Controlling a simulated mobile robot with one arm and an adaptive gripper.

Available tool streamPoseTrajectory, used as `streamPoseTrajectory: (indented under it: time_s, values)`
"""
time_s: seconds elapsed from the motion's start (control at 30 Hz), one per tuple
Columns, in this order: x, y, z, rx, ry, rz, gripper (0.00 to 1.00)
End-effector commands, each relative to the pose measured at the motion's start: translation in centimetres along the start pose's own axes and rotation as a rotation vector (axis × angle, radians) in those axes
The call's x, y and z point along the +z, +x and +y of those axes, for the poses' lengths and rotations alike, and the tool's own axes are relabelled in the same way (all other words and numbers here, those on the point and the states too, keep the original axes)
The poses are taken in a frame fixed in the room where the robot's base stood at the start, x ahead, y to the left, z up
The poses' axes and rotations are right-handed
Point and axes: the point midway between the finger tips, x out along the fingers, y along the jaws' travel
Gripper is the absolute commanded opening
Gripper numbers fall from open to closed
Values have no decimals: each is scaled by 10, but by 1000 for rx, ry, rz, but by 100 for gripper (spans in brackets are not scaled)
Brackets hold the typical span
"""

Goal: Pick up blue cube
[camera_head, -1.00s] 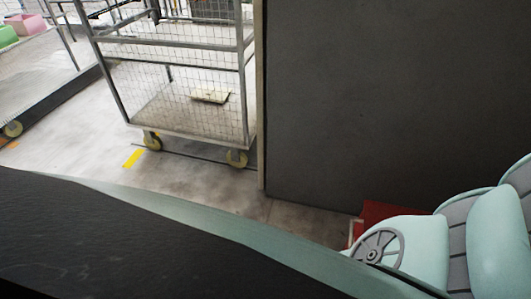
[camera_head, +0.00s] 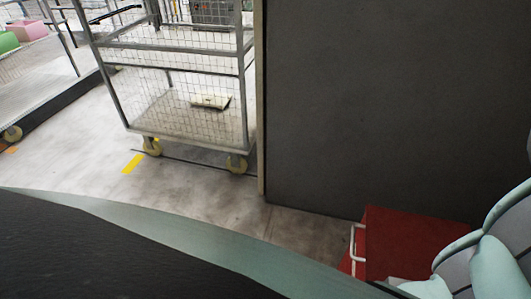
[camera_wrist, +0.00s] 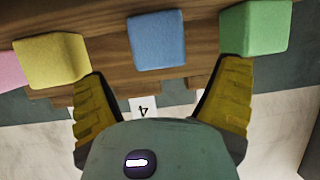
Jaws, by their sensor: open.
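The blue cube (camera_wrist: 157,40) sits on a brown wooden surface (camera_wrist: 110,58) at the top middle of the wrist view. A yellow cube (camera_wrist: 52,60) is to its left and a green cube (camera_wrist: 255,27) to its right. My gripper (camera_wrist: 162,85) is open, its two yellow fingers spread wide. The blue cube lies beyond the fingertips, roughly in line with the gap between them, and nothing is held. The head view shows neither the gripper nor the blue cube.
A pink block (camera_wrist: 10,70) is at the wrist view's left edge. A label marked 4 (camera_wrist: 143,107) shows below the wood. In the head view are a wire cage trolley (camera_head: 190,125), a dark wall (camera_head: 380,100) and a red cabinet (camera_head: 420,240). Floor (camera_head: 80,150) is clear left of the trolley.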

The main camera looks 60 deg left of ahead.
Motion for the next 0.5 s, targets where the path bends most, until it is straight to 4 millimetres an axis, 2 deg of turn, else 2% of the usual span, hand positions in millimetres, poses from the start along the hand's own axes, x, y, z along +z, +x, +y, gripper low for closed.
streamPoseTrajectory:
  time_s: [0.3, 0.5]
  values:
    - [-3, 30, -3, -5, -2, 2, 89]
    - [-3, 37, -4, -8, -1, 3, 89]
